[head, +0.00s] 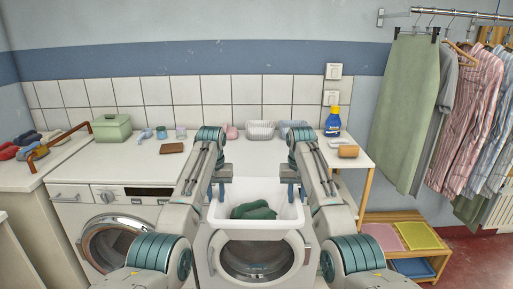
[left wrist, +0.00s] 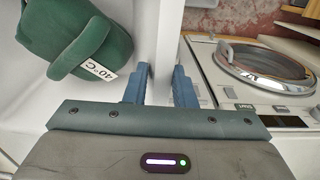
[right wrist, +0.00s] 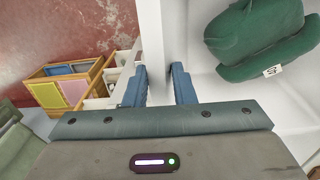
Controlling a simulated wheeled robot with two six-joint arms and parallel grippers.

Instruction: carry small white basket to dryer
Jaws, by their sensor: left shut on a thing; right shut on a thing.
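The small white basket (head: 255,191) is in front of and above the middle front-loading machine (head: 258,262). Green folded textiles (head: 253,211) lie in it; a tag reading "40°C" (left wrist: 98,70) shows in the left wrist view. My left gripper (head: 216,191) is shut on the basket's left rim. My right gripper (head: 296,191) is shut on its right rim. The basket looks level. A second machine (head: 110,245) with a round glass door stands to the left. I cannot tell which machine is the dryer.
A wooden shelf (head: 370,217) and hanging clothes (head: 410,110) stand at the right.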

